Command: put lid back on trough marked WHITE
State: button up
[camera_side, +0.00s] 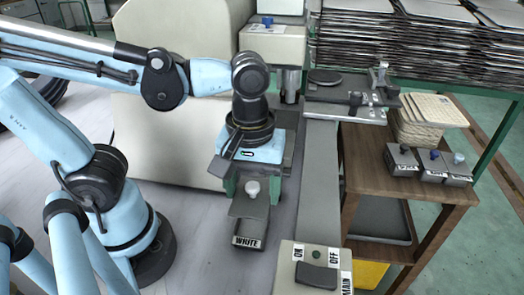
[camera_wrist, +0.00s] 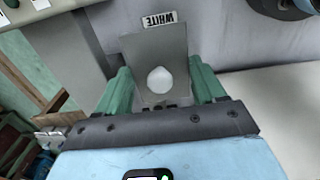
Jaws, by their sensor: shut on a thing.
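The trough marked WHITE (camera_side: 247,240) is grey, with its label on the front end, below my gripper in the side view. In the wrist view its label (camera_wrist: 160,19) shows upside down at the top. A grey lid with a white knob (camera_side: 252,187) is at the trough's rear part; the knob also shows in the wrist view (camera_wrist: 160,80). My gripper (camera_side: 250,184) is shut on the lid, with one green finger on each side, and points down. I cannot tell whether the lid touches the trough.
A wooden shelf on the right holds small grey troughs (camera_side: 432,160) with dark and blue knobs, and a stack of pale trays (camera_side: 428,118). A switch box (camera_side: 316,270) marked ON and OFF stands at the front. A cream machine housing (camera_side: 175,40) rises behind my gripper.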

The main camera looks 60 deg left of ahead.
jog(key=shift+w+a+f, duration=0.25)
jog(key=shift+a+f, duration=0.05)
jog(key=shift+a, duration=0.15)
jog(key=shift+w+a+f, duration=0.2)
jog(key=shift+a+f, duration=0.1)
jog(key=shift+a, duration=0.15)
jog(key=shift+f, duration=3.05)
jog(key=shift+f, duration=0.35)
jog(key=o, duration=1.1)
jog(key=shift+r, duration=0.1)
jog(key=shift+r, duration=3.45)
